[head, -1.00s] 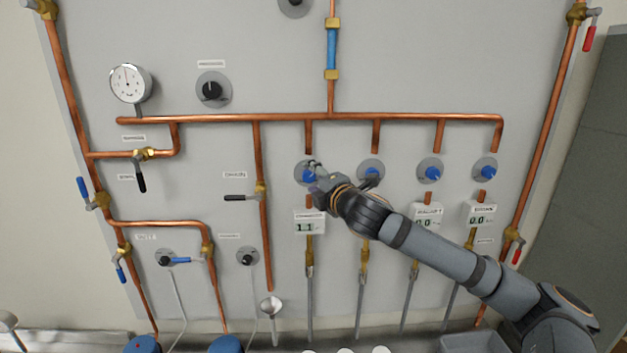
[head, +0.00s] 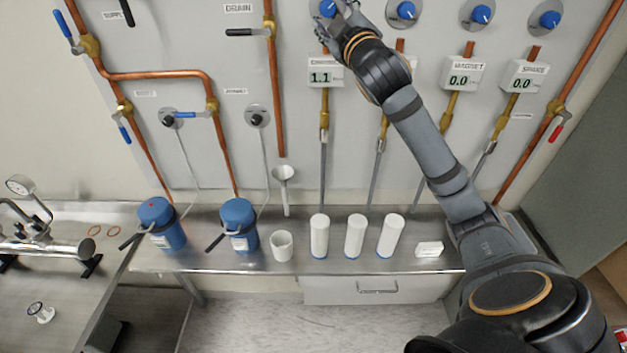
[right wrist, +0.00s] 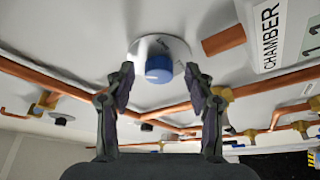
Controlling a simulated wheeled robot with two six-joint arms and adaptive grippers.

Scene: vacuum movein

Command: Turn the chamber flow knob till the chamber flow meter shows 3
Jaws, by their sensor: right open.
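The blue chamber flow knob (head: 328,8) is at the top edge of the head view, partly cut off and partly behind my right gripper (head: 338,20). In the right wrist view the knob (right wrist: 158,66) sits on a round pale plate. My right gripper (right wrist: 158,78) is open, its fingers either side of the knob in the picture with gaps on both sides. I cannot tell whether the fingertips reach around it. The chamber flow meter (head: 325,74) below reads 1.1. Its CHAMBER label (right wrist: 270,35) shows at upper right. My left gripper is not in view.
Other blue knobs (head: 403,10) line the panel to the right, with meters reading 0.0 (head: 462,78) below. Copper pipes (head: 274,100) run across the panel. The bench below holds blue canisters (head: 238,218) and white cylinders (head: 320,235).

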